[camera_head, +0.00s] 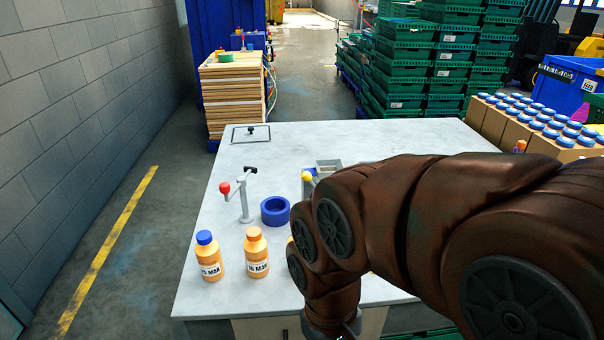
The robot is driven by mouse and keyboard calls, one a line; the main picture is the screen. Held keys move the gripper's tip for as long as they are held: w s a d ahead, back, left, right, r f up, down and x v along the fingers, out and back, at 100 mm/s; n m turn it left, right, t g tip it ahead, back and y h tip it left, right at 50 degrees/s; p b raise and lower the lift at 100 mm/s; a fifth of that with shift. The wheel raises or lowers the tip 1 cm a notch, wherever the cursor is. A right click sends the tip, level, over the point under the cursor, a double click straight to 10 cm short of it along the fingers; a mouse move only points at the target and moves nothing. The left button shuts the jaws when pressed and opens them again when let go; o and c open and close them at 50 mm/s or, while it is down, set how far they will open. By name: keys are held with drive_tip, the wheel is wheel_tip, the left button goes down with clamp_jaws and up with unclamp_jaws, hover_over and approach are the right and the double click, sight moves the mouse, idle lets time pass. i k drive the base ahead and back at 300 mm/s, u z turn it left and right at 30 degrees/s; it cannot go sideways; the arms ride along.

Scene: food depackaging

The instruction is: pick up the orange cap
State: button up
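The orange cap (253,233) sits on top of an orange bottle (256,258) with a white label, which stands upright near the front of the pale table (350,139). Another orange bottle (209,263) with a blue cap (204,237) stands just to its left. My brown arm crosses the right half of the view and bends down to the bottom edge, right of the bottles. A bit of yellow-orange shows at the left edge of my arm, mostly hidden.
A blue ring (275,211) lies behind the bottles. A red-knobbed lever stand (243,196) and a yellow-knobbed one (307,178) stand upright nearby. Boxes with blue-lidded jars (540,124) are at the right.

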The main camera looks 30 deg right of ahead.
sight(254, 233)
drive_tip(key=u, duration=2.2)
drive_tip(key=i, duration=1.7)
drive_tip(key=z, duration=2.95)
